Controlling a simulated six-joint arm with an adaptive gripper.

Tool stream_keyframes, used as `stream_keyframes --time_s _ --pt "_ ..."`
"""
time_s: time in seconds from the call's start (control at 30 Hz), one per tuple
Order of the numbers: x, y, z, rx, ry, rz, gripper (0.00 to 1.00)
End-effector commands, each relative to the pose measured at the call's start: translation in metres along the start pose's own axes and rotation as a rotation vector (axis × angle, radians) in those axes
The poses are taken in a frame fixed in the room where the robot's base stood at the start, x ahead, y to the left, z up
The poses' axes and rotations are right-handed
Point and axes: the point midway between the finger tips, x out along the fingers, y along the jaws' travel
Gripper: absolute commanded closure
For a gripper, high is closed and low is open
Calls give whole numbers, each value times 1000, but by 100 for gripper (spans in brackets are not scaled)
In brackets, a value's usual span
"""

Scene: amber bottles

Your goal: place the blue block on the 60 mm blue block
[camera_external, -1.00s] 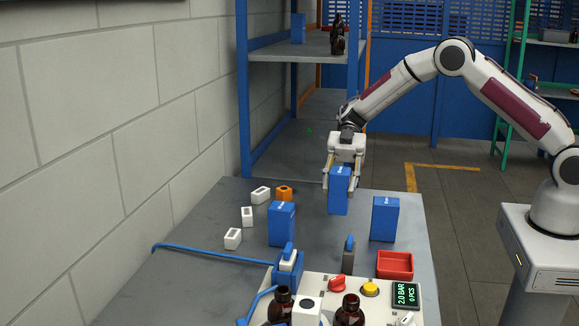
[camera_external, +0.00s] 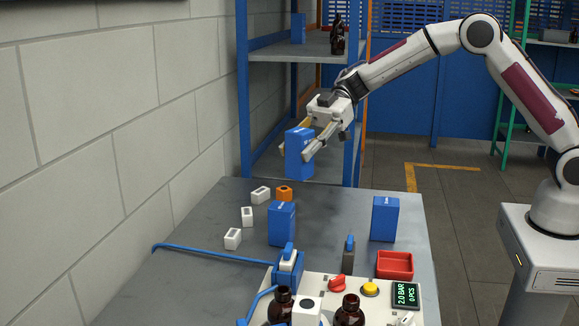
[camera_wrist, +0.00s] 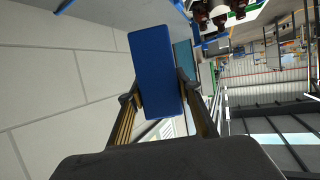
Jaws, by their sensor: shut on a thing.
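My gripper (camera_external: 305,140) is shut on a blue block (camera_external: 298,158) and holds it in the air over the back of the table, slightly tilted. In the wrist view the held blue block (camera_wrist: 154,72) sits between the two fingers. Two more blue blocks stand upright on the table: one left of centre (camera_external: 282,225) and one to the right (camera_external: 385,220). The held block is above and behind the left standing block, apart from it. The markings are too small to read, so I cannot tell which standing block is the 60 mm one.
Several small white blocks (camera_external: 233,239) and an orange part (camera_external: 284,193) lie left on the grey table (camera_external: 200,235). A red tray (camera_external: 394,265), a control panel and brown bottles (camera_external: 349,311) are at the front. A blue shelf (camera_external: 245,90) stands behind, close to the held block.

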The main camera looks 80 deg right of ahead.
Motion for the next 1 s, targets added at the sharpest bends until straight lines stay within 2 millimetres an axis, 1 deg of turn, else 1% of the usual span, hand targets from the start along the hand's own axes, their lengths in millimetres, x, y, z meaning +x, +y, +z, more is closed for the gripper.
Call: stream_keyframes --time_s 0.1,0.2,0.3,0.5,0.63,1.0 --pt "-2 17 -8 39 1 97 93" --pt "-6 32 -10 73 0 172 93" --pt "-9 45 -5 100 1 238 93" --pt "-14 62 2 134 0 319 93" --pt "-15 65 4 139 0 336 93" --pt "-14 65 6 140 0 336 93"
